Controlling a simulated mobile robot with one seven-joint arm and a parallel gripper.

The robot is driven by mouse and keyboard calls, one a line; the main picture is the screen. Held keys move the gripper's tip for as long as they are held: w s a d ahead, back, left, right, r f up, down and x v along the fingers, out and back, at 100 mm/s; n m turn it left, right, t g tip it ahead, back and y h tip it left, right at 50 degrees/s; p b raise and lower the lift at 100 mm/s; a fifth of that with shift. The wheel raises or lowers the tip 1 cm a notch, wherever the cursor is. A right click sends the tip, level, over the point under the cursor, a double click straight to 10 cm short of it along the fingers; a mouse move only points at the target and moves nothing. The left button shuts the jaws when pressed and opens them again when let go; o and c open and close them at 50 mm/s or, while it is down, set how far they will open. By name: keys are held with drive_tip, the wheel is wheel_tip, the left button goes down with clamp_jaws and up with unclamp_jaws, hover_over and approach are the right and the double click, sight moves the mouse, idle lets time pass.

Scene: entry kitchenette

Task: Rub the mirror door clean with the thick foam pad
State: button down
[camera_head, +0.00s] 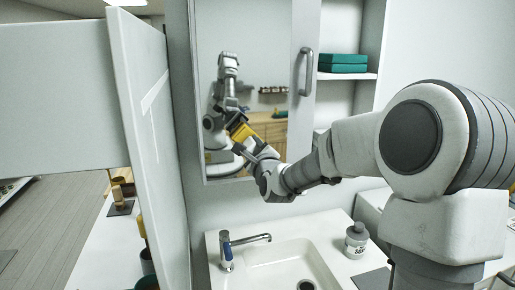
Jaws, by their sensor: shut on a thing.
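The mirror door (265,40) is the front of a wall cabinet above the sink, with a grey upright handle at its right side. It looks closed, and it reflects my arm and parts of the room. My gripper (245,145) is in front of the lower part of the mirror, shut on the yellow foam pad (239,130). The pad is at or very near the glass; I cannot tell whether it touches. The gripper and the reflection overlap, so part of the pad's outline is unclear.
A white sink (278,262) with a chrome tap (228,248) lies below. A grey soap bottle (356,238) stands right of the basin. Green boxes (343,62) sit on the open shelf at right. A white panel (150,120) stands upright close on the left.

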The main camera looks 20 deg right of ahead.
drive_tip(key=shift+w+a+b, duration=0.1)
drive_tip(key=shift+a+b, duration=0.7)
drive_tip(key=shift+a, duration=1.1)
drive_tip(key=shift+r, duration=0.1)
drive_tip(key=shift+s, duration=2.95)
drive_tip(key=shift+s, duration=0.1)
drive_tip(key=shift+s+p, duration=0.55)
drive_tip(key=shift+s, duration=0.85)
